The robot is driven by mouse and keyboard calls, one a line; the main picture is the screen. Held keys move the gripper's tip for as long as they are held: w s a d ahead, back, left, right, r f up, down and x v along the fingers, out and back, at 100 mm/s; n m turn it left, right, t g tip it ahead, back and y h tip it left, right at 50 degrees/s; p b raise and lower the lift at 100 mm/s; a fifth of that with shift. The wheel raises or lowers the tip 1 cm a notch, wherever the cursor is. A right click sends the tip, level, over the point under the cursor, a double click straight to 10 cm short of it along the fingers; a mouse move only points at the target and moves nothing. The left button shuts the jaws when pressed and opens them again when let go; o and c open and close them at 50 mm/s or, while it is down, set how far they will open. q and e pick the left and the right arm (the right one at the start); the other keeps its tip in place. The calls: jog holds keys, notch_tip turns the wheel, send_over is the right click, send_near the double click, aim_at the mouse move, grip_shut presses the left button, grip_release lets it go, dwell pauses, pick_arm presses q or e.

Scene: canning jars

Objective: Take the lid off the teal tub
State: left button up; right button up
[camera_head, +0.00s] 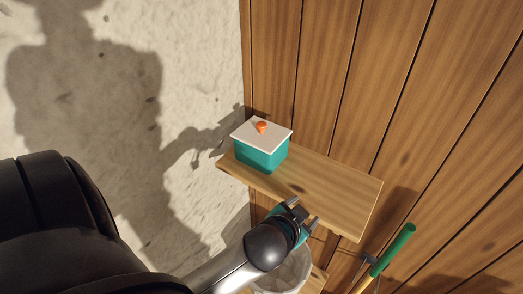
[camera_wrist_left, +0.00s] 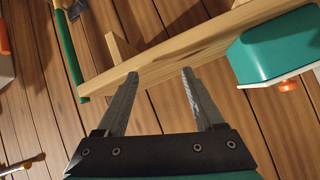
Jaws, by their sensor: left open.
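A teal tub (camera_head: 259,158) stands on the left part of a wooden shelf. A white lid (camera_head: 255,134) with an orange knob (camera_head: 262,127) sits on top of it. My left gripper (camera_head: 303,213) is open and empty, in front of the shelf and below the tub in the head view. In the left wrist view the teal tub (camera_wrist_left: 272,48) is at the upper right, apart from the open left gripper (camera_wrist_left: 157,75); its orange knob (camera_wrist_left: 288,85) shows there. My right gripper is in neither view.
The wooden shelf (camera_head: 325,185) is bare to the right of the tub. A green-handled tool (camera_head: 392,250) leans at the lower right. A pale round container (camera_head: 288,275) is below the shelf. A plank wall and a rough pale wall stand behind.

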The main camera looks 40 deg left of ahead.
pick_arm(q)
jog(key=w+d+r+m+t+h, duration=0.25)
jog(key=w+r+t, duration=0.2)
jog(key=r, duration=0.55)
jog(key=w+d+r+m+t+h, duration=0.25)
jog(key=w+r+t, duration=0.2)
jog(key=r, duration=0.55)
jog(key=s+d+r+m+g+h+p, duration=0.1)
jog(key=d+r+m+g+h, duration=0.3)
jog(key=d+m+h, duration=0.45)
jog(key=s+d+r+m+g+h, duration=0.25)
jog(key=r+m+g+h, duration=0.3)
jog(key=m, duration=0.55)
jog(key=n+g+y, duration=0.2)
jog(key=g+y, duration=0.6)
jog(key=y, duration=1.3)
send_near(262, 124)
jog(key=f, duration=0.1)
jog(key=a+f, duration=0.1)
jog(key=shift+w+f+m+t, duration=0.1)
jog(key=shift+f+m+t, duration=0.15)
jog(key=shift+f+m, duration=0.15)
jog(key=shift+p+x, duration=0.7)
jog(key=shift+x, duration=2.25)
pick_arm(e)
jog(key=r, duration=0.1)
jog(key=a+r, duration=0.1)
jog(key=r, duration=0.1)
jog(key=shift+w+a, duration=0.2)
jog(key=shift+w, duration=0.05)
